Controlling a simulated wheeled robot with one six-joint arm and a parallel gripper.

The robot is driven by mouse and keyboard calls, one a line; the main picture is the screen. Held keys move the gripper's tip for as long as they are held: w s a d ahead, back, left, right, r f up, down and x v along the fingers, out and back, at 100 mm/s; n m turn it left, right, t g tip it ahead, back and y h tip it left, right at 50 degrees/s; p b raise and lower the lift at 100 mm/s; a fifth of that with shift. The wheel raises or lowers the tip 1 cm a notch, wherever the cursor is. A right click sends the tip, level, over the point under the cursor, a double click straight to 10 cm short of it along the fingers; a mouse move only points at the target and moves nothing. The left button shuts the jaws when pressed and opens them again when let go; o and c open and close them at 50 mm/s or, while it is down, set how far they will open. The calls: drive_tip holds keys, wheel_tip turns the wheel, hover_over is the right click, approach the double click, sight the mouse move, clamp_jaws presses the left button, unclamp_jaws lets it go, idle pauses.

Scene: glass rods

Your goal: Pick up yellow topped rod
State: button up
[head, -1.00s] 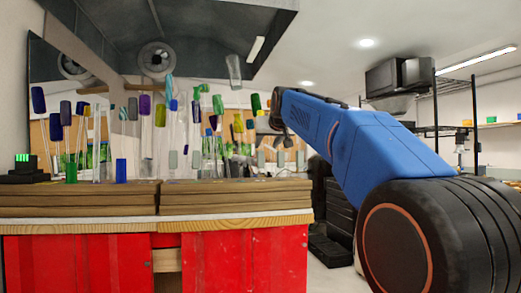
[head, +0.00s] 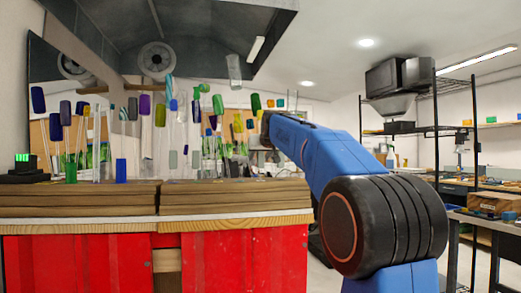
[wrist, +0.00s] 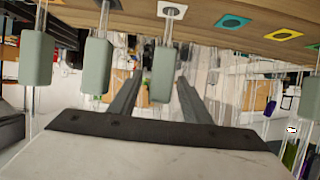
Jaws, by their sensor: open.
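Several clear rods with coloured tops stand on a wooden rack. In the head view, one yellow top (head: 160,115) is left of centre and another yellow top (head: 238,122) is nearer my arm. My gripper (wrist: 160,76) is open in the wrist view, its two dark fingers apart. A grey-green topped rod (wrist: 163,75) shows between the fingertips; I cannot tell whether it is between them or beyond. Two more grey-green tops (wrist: 96,65) (wrist: 37,60) are to the left. No yellow top is clear in the wrist view. In the head view my gripper is hidden.
The wooden rack (head: 235,198) sits on a bench with red cabinets (head: 245,262). In the wrist view the rack's edge runs along the top, with white, teal and yellow square (wrist: 283,34) markers. Neighbouring rods stand close together. A shelf (head: 455,85) is at the right.

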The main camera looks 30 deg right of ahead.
drive_tip(key=shift+x, duration=1.2)
drive_tip(key=shift+c, duration=0.4)
clamp_jaws()
drive_tip(key=shift+r, duration=0.15)
